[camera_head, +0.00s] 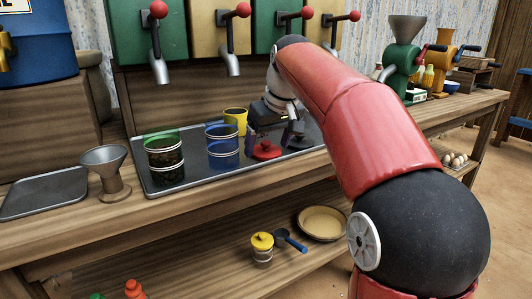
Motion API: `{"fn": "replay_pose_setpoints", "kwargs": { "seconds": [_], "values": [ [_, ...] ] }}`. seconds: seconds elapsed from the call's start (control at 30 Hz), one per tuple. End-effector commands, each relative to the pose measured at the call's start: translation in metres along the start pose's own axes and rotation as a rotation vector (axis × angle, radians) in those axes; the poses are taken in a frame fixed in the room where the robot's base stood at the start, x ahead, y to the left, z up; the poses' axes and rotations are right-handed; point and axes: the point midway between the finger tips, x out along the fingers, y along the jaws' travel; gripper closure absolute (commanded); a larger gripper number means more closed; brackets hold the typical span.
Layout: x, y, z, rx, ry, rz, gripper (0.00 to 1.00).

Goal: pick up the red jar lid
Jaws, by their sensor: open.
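The red jar lid (266,151) lies on the dark metal tray (190,185) on the wooden counter, with a small knob on top. My gripper (270,143) is over the lid, pointing down, with its fingers apart. One finger shows to the left of the lid and the other to the right. I cannot tell whether either finger touches the lid. My red arm reaches in from the right and hides part of the counter behind it.
Green-banded (164,158) and blue-banded (222,147) glass jars stand left of the lid. A yellow container (236,120) is behind. A dark lid (300,142) lies close on the right. Dispensers with red-knobbed levers (231,40) overhang the back. A funnel (106,170) stands left.

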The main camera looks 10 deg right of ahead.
Motion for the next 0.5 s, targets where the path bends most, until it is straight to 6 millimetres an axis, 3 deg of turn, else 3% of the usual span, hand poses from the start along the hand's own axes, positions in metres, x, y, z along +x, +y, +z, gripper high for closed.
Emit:
{"fn": "replay_pose_setpoints", "kwargs": {
  "seconds": [0.27, 0.5],
  "values": [
    [0.0042, 0.0, -0.0002, 0.0, 0.002, 0.001, 0.21],
    [0.0041, 0.0, -0.0001, 0.0, 0.001, 0.001, 0.51]
  ]
}}
